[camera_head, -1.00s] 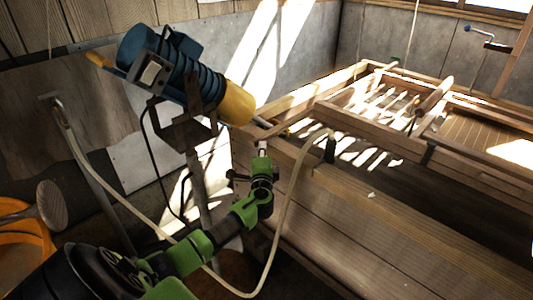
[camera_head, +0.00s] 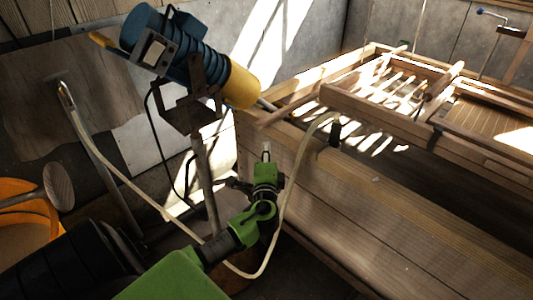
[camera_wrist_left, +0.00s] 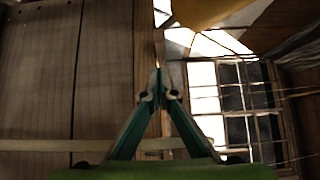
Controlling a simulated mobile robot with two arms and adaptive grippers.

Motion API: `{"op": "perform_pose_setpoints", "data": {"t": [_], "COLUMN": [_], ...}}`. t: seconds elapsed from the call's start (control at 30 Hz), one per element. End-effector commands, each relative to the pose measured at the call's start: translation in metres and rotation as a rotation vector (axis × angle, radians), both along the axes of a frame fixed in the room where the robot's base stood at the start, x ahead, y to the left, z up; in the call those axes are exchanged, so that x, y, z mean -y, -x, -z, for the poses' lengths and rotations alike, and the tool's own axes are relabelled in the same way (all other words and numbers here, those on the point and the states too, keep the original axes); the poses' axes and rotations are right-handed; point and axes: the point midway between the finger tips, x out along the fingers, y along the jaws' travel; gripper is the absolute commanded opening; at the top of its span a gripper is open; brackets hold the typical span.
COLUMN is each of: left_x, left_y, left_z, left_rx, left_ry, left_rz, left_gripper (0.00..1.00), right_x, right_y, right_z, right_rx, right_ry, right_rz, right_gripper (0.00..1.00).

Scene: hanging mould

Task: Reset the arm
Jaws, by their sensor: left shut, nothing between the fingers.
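My left gripper (camera_head: 266,151) points up at the end of my green and black arm, in front of the left end of a wooden vat (camera_head: 340,205). In the left wrist view its two fingers (camera_wrist_left: 158,92) meet at the tips with nothing between them. It appears apart from the vat's planks, though the exact gap cannot be told. A pale hose (camera_head: 288,205) loops down close to the gripper and arm. My right gripper is not in view.
A blue motor (camera_head: 165,50) with a yellow end stands on a metal post, up and left of the gripper. A wooden mould frame (camera_head: 385,118) hangs over the vat at right. An orange tub (camera_head: 25,190) with a wooden-headed tool is at far left.

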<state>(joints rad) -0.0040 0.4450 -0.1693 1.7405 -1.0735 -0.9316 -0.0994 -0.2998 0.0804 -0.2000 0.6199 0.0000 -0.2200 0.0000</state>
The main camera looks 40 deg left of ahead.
Motion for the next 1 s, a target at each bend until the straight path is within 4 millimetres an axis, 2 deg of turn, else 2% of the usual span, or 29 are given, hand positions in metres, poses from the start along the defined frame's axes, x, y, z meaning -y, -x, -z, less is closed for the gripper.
{"op": "perform_pose_setpoints", "data": {"t": [0.17,0.4,0.47,0.53,0.57,0.67,0.7,0.77,0.8,0.87,0.9,1.0], "left_x": [0.012,0.013,0.014,0.014,0.015,0.02,0.023,0.029,0.034,0.043,0.049,0.068], "left_y": [0.013,0.014,0.014,0.014,0.015,0.021,0.026,0.038,0.048,0.065,0.078,0.117], "left_z": [0.001,0.001,0.007,0.025,0.037,0.096,0.124,0.169,0.199,0.241,0.268,0.333], "left_rx": [0.0,-0.002,-0.011,-0.04,-0.06,-0.151,-0.192,-0.258,-0.3,-0.358,-0.396,-0.483], "left_ry": [0.001,0.001,0.009,0.033,0.048,0.132,0.175,0.248,0.298,0.375,0.427,0.56], "left_rz": [0.001,0.001,0.003,0.01,0.014,0.029,0.036,0.044,0.047,0.046,0.045,0.031], "left_gripper": [0.0,0.0,0.0,0.0,0.0,0.0,0.0,0.0,0.0,0.0,0.0,0.0], "right_x": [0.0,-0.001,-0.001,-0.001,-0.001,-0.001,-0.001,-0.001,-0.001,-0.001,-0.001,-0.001], "right_y": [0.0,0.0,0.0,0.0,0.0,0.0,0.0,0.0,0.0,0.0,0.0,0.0], "right_z": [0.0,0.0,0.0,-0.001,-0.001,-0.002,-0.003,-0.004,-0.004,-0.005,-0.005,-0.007], "right_rx": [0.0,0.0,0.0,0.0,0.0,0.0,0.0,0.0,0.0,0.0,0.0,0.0], "right_ry": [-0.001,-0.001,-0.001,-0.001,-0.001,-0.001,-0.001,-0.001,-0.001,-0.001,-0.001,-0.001], "right_rz": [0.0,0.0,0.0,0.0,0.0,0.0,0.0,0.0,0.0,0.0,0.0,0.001], "right_gripper": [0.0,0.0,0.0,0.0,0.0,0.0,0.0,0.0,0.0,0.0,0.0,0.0]}}
